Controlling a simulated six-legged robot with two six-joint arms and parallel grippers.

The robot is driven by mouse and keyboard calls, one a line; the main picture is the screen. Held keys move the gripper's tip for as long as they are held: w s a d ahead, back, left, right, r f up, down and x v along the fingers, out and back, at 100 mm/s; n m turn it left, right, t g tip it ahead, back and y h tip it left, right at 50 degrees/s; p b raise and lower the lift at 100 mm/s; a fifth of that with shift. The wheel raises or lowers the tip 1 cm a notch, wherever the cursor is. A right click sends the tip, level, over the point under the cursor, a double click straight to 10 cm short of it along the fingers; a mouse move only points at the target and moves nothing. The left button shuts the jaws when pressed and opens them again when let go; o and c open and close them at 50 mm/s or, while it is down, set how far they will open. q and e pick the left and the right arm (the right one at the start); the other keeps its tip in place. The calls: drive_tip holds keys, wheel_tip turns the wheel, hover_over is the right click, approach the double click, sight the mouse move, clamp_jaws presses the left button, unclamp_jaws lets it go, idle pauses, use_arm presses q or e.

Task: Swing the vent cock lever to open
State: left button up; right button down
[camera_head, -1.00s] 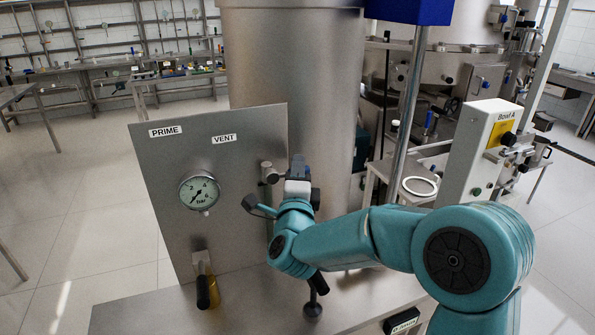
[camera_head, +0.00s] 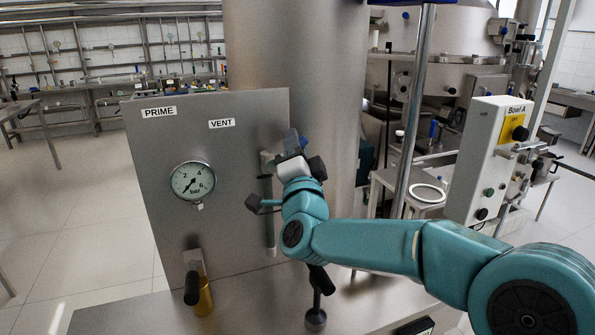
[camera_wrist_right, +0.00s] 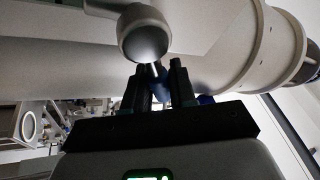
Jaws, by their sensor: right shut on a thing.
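The steel panel (camera_head: 235,160) carries the VENT label (camera_head: 222,124) and, below and right of it, the vent cock (camera_head: 267,160), partly hidden behind my right gripper (camera_head: 291,146). In the right wrist view, the two dark fingers of my right gripper (camera_wrist_right: 158,88) are shut around a slim part with blue on it, the lever (camera_wrist_right: 158,78), just below a rounded metal body (camera_wrist_right: 145,38). The lever's full length and exact angle are hidden. A slim upright tube (camera_head: 269,215) runs down below the cock. My left gripper is out of view.
A pressure gauge (camera_head: 193,182) sits on the panel, left of the cock. A black-handled valve (camera_head: 192,288) with a yellowish part is below it. A large steel vessel (camera_head: 300,60) stands behind the panel. The Bowl A control box (camera_head: 492,160) stands to the right.

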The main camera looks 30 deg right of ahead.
sight(271, 158)
drive_tip(key=n+b, duration=0.1)
drive_tip(key=n+t+y, duration=0.1)
drive_tip(key=n+b, duration=0.1)
drive_tip(key=n, duration=0.1)
drive_tip(key=shift+w+a+r+t+y+b, duration=0.1)
drive_tip(key=shift+a+r+t+y+b, duration=0.2)
drive_tip(key=shift+a+r+y, duration=0.1)
drive_tip(key=n, duration=0.1)
drive_tip(key=n+y+b, duration=0.1)
drive_tip(key=n, duration=0.1)
drive_tip(key=a+n+t+y+b, duration=0.1)
drive_tip(key=shift+w+r, duration=0.1)
drive_tip(key=shift+r, duration=0.3)
drive_tip(key=n+y, duration=0.1)
drive_tip(key=n, duration=0.1)
drive_tip(key=a+n+y+b, duration=0.1)
drive_tip(key=r+n+y+b, duration=0.1)
drive_tip(key=n, duration=0.1)
drive_tip(key=shift+w+a+n+t, duration=0.2)
drive_tip(key=shift+a+n+t, duration=0.1)
drive_tip(key=shift+a, duration=0.05)
drive_tip(key=shift+w+a+r+n+y+b, duration=0.1)
drive_tip(key=shift+a+n+y+b, duration=0.25)
drive_tip(key=shift+n+y, duration=0.5)
drive_tip(key=shift+w+a+r+n+y+b, duration=0.1)
drive_tip(key=shift+a+n+y+b, duration=0.35)
drive_tip(key=shift+n, duration=0.7)
drive_tip(key=shift+d, duration=0.15)
drive_tip(key=c, duration=1)
unclamp_jaws()
